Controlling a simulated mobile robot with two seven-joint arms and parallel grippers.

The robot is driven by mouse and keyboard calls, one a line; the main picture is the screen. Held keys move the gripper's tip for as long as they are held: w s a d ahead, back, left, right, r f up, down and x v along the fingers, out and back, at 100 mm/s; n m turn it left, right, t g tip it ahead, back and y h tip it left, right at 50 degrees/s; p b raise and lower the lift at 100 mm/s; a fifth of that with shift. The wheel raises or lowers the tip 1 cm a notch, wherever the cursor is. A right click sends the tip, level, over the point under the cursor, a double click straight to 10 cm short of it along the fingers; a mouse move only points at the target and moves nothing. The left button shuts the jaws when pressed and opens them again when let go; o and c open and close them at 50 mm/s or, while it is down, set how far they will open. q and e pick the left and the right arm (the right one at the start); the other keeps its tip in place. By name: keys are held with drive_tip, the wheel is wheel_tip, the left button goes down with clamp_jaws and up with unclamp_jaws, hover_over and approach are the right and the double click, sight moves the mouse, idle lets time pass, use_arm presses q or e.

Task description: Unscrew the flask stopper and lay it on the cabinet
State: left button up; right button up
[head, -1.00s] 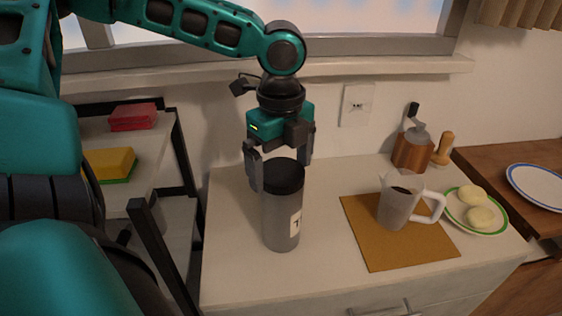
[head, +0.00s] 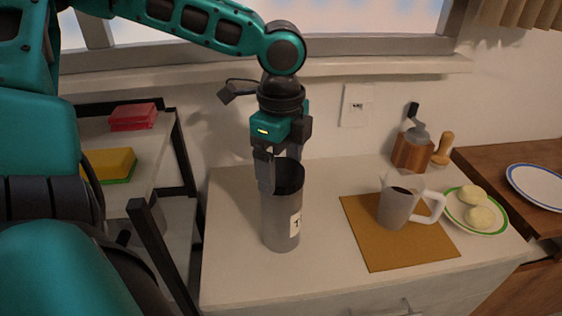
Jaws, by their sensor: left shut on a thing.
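The flask (head: 281,222) is a tall grey cylinder with a white label, standing upright on the left part of the white cabinet top (head: 232,270). Its dark stopper (head: 290,177) is at the flask's mouth, partly hidden by my fingers. My left gripper (head: 279,172) points down from above and is shut on the stopper, one finger at its front left and the other behind it. I cannot tell how loose the stopper is. My right gripper is not in view.
The cabinet's front left is bare.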

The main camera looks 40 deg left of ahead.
use_arm(q)
drive_tip(key=n, duration=0.4)
drive_tip(key=shift+n, duration=0.6)
drive_tip(key=n, duration=0.2)
drive_tip(key=shift+n, duration=0.3)
drive_tip(key=n, duration=0.6)
drive_tip(key=shift+r+n, duration=0.1)
drive_tip(key=shift+n, duration=0.2)
drive_tip(key=n, duration=0.6)
drive_tip(key=shift+d+n, duration=0.1)
drive_tip(key=shift+n, duration=1.5)
